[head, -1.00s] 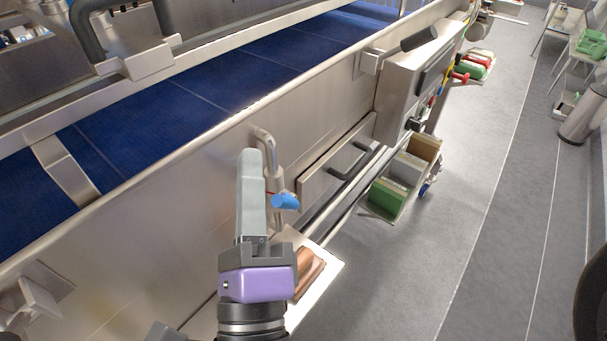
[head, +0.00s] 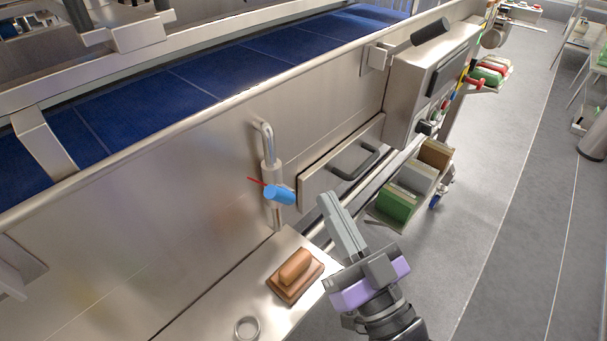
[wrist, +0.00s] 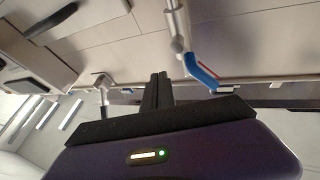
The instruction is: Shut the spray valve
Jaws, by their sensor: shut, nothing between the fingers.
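The spray valve is a metal pipe and body (head: 270,172) on the conveyor's side panel, with a blue lever handle (head: 281,194) that sticks out to the right, across the pipe. A thin red marker (head: 256,182) shows beside it. In the wrist view the blue handle (wrist: 200,71) lies beyond my fingers, to their right, with the pipe (wrist: 177,25) behind it. My gripper (head: 329,197) is shut and empty. In the head view it is to the right of the handle and apart from it, with its fingers pointing up and left.
A steel shelf (head: 214,320) below the valve holds a brown wooden block (head: 295,274) and a metal ring (head: 247,328). A drawer with a dark handle (head: 354,163) is right of the valve. A bin of green, grey and tan items (head: 398,203) stands beyond. The grey floor at right is open.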

